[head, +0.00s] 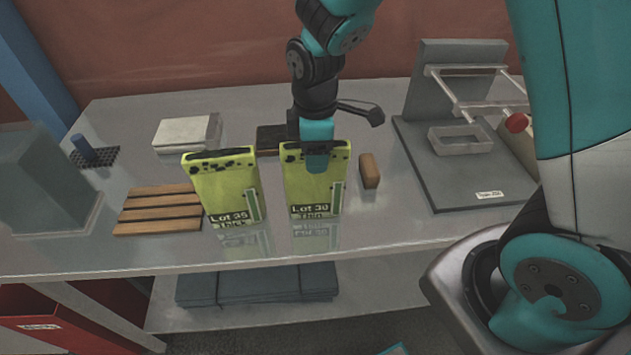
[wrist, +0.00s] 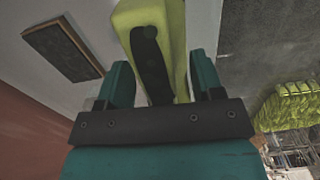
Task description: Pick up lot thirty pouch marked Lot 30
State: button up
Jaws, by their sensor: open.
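The Lot 30 pouch (head: 316,190) is yellow-green with a dark spotted top edge and a label reading "Lot 30 Thin". It stands upright on the grey table in the head view. My gripper (head: 318,160) is at its upper part, partly covering its front. In the wrist view my gripper (wrist: 161,88) is open, with one teal finger on each side of a yellow-green pouch (wrist: 172,30). The pouch lies between the fingers, with visible gaps. A similar pouch marked "Lot 35 Thick" (head: 222,183) stands upright to the left.
A small brown block (head: 369,170) stands close to the right of the Lot 30 pouch. A slatted wooden rack (head: 158,210) lies at left. A grey fixture (head: 440,180) stands at right. A dark flat pad (head: 271,139) lies behind; it also shows in the wrist view (wrist: 62,48).

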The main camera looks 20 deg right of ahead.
jog(key=shift+f, duration=0.2)
dwell(0.4)
grip_shut()
